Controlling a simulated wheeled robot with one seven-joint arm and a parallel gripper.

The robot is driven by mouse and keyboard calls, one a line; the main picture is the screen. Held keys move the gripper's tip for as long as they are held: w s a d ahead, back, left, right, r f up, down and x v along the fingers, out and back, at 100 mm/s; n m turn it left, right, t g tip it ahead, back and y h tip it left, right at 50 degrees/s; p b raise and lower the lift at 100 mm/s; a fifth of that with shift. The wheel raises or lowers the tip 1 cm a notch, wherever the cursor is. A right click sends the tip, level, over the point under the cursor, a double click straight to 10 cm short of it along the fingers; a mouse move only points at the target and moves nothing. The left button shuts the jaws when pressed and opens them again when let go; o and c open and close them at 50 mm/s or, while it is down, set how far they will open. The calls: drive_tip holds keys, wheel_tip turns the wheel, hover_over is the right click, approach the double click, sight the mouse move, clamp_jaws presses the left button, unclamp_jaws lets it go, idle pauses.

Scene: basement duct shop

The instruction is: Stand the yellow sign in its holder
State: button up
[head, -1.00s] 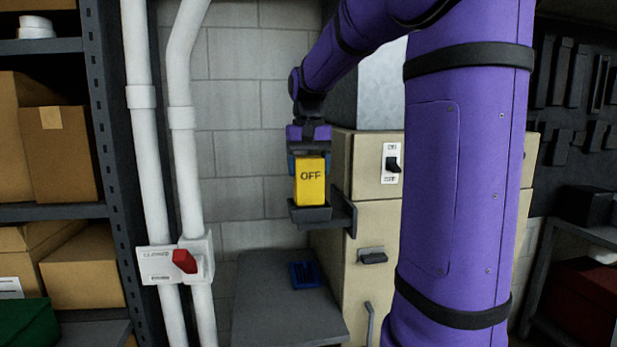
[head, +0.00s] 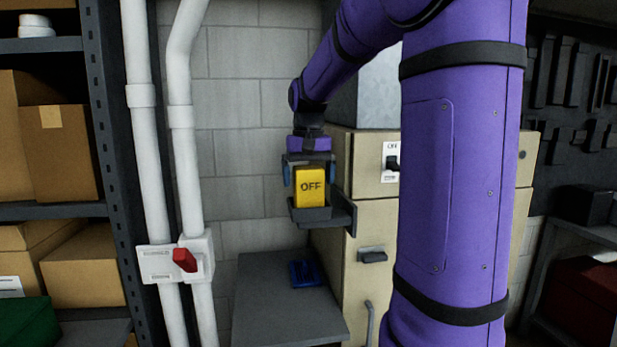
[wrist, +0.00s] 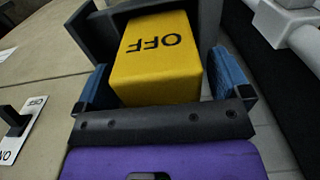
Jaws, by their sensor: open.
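The yellow sign (head: 310,187) is a block marked OFF. It stands upright in the dark holder (head: 333,214), a small open tray on a bracket at the side of the beige cabinet. Its lower edge is hidden behind the holder's front lip. My gripper (head: 308,178) is just above and around the sign's top, its fingers spread wide. In the wrist view the sign (wrist: 158,58) lies between the blue finger pads of my gripper (wrist: 160,88), with a gap on at least the right side. The holder (wrist: 118,14) shows beyond it.
The beige cabinet (head: 375,230) with a switch (head: 392,163) stands right of the holder. A grey bench (head: 285,315) with a blue item (head: 304,273) is below.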

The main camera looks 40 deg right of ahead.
wheel_tip(320, 180, up, 12)
drive_tip(key=shift+f, duration=0.25)
drive_tip(key=shift+r, duration=0.2)
drive_tip(key=shift+s+a, duration=0.15)
drive_tip(key=shift+a, duration=0.1)
drive_tip(key=s+a+f+n+t, duration=0.2)
drive_tip(key=s+a+f+n, duration=0.1)
drive_tip(key=s+a+f, duration=0.4)
drive_tip(key=s+a+f+n+t, duration=0.3)
drive_tip(key=s+a+f, duration=0.4)
drive_tip(key=s+a, duration=0.4)
drive_tip(key=shift+a+f+n, duration=0.15)
drive_tip(key=shift+a+n, duration=0.25)
drive_tip(key=shift+a, duration=0.65)
